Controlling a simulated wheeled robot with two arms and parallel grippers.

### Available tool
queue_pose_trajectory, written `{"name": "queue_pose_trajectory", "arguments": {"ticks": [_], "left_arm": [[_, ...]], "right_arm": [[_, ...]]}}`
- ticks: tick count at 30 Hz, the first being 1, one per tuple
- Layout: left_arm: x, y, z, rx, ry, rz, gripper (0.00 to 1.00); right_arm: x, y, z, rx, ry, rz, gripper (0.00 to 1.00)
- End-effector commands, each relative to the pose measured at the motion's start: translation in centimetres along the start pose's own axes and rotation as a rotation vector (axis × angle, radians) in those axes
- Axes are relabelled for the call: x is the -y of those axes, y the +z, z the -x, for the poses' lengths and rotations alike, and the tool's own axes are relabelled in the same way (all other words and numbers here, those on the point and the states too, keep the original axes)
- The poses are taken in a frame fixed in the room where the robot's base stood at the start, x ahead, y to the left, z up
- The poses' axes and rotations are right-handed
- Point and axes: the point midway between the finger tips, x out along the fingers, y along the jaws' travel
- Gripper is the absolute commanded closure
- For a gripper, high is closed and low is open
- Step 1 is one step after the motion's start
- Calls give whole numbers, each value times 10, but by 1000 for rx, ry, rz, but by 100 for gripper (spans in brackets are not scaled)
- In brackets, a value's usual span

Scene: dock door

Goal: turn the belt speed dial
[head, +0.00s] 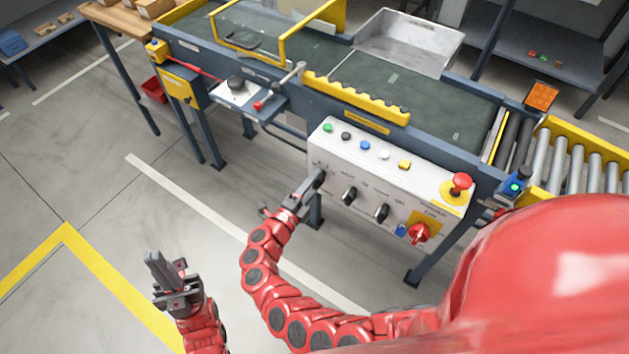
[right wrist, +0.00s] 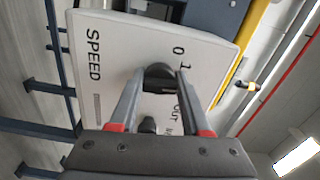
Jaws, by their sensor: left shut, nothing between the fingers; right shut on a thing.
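The white control panel (head: 325,155) hangs on the conveyor's near side in the head view. My right gripper (head: 319,180) is at the panel's left end, shut on a black dial there, which it mostly hides in that view. In the right wrist view the black dial (right wrist: 160,75) sits between my right fingertips (right wrist: 158,84), with the word SPEED printed on the panel beside it. Two more black knobs (head: 349,194) (head: 381,213) stand to the right. My left gripper (head: 154,264) is shut and empty, over the floor, well away from the panel.
A red switch (head: 418,232) and a red mushroom button (head: 461,183) are at the panel's right end. Several coloured buttons line its upper edge. A yellow toothed rail (head: 355,98) and grey bin (head: 410,45) lie beyond.

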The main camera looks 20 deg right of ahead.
Motion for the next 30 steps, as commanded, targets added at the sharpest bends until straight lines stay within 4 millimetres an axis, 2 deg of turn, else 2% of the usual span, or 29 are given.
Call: {"name": "queue_pose_trajectory", "arguments": {"ticks": [18, 30], "left_arm": [[1, -4, -25, 0, 0, 0, 100], [2, -6, -33, 0, 0, 0, 100]], "right_arm": [[1, 0, 0, 3, 1, 579, 100], [-1, 0, 0, 3, 1, 852, 100]]}}
